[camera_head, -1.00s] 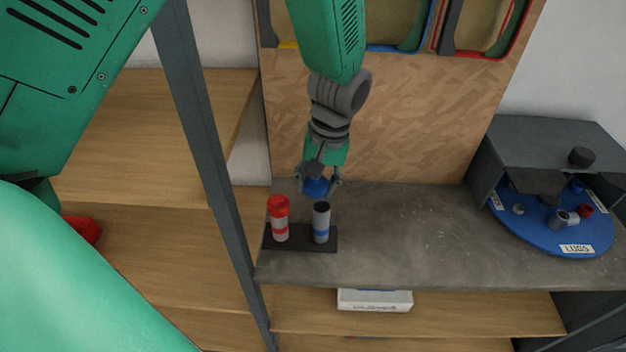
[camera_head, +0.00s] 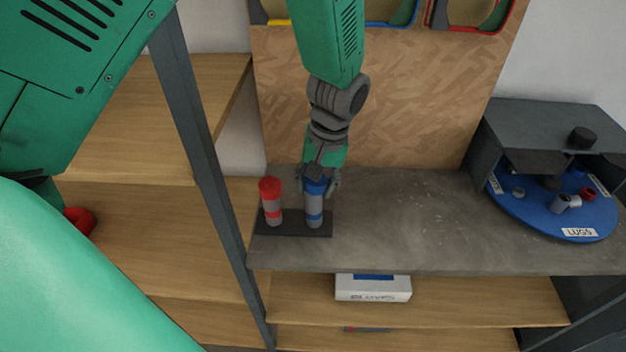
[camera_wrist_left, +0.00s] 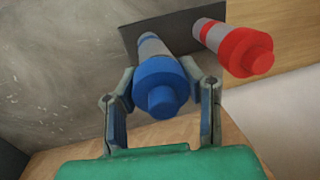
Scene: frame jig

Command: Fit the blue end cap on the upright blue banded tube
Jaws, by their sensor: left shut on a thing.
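The blue end cap (camera_head: 315,185) sits at the top of the upright blue banded tube (camera_head: 313,211), in line with it. In the left wrist view the cap (camera_wrist_left: 159,87) covers the tube's end, and the grey tube (camera_wrist_left: 152,46) with its blue band runs away behind it. I cannot tell how deeply the cap is seated. My left gripper (camera_head: 318,182) is shut on the blue cap, with its fingers (camera_wrist_left: 163,105) on both sides of it. My right gripper is not in view.
A red-capped tube (camera_head: 271,203) stands left of the blue one on the dark base (camera_head: 290,228). A blue round tray (camera_head: 530,212) with small parts lies at the right. A white box (camera_head: 372,290) is on the shelf below. The middle of the grey worktop (camera_head: 410,220) is clear.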

